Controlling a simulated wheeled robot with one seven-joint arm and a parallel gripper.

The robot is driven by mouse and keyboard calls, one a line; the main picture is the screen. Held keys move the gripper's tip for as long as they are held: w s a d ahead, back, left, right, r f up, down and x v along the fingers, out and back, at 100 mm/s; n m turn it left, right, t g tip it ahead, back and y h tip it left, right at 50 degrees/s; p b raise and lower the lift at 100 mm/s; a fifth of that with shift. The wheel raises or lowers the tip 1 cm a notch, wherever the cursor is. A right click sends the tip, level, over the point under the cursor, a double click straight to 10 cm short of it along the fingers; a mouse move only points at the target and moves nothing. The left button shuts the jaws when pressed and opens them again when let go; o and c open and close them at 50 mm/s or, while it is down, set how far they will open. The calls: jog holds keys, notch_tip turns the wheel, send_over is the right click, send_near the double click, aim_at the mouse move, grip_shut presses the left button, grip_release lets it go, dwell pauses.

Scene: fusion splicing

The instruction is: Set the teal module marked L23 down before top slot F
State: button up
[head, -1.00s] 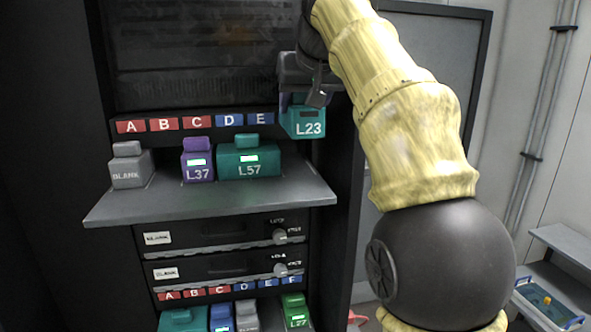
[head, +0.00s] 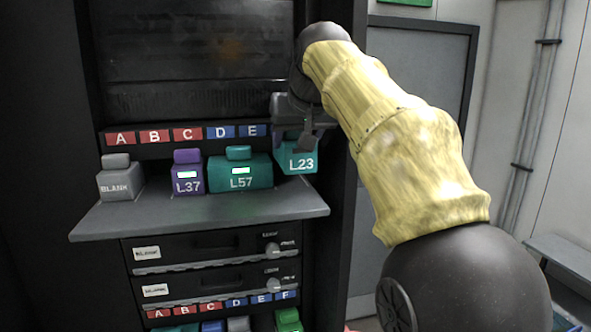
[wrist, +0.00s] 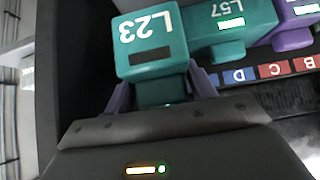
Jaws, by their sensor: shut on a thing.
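The teal module L23 (head: 301,161) hangs from my gripper (head: 297,127) at the right end of the top shelf (head: 205,208), right of the teal module L57 (head: 240,177). My gripper is shut on the handle of L23, which also shows in the wrist view (wrist: 150,55) between the fingers (wrist: 162,92). The module looks upright. In the head view its base shows higher than that of L57; whether it touches the shelf cannot be told. Labels A to E show above the shelf; the top F label is hidden behind my gripper and L23.
A purple module L37 (head: 187,174) and a grey blank (head: 121,180) stand further left on the shelf. L57 is close beside L23. Below are two blank-labelled drawers (head: 212,250) and a lower row with its own labels. The dark cabinet side post (head: 340,215) is to the right.

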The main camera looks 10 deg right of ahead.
aim_at(297, 163)
jog(key=shift+s+f, duration=0.25)
jog(key=shift+f, duration=0.35)
jog(key=shift+a, duration=0.1)
jog(key=shift+w, duration=0.15)
jog(key=shift+f, duration=0.15)
jog(key=shift+s+f, duration=0.2)
jog(key=shift+f, duration=1)
jog(key=shift+w+f, duration=0.15)
jog(key=shift+f, duration=0.45)
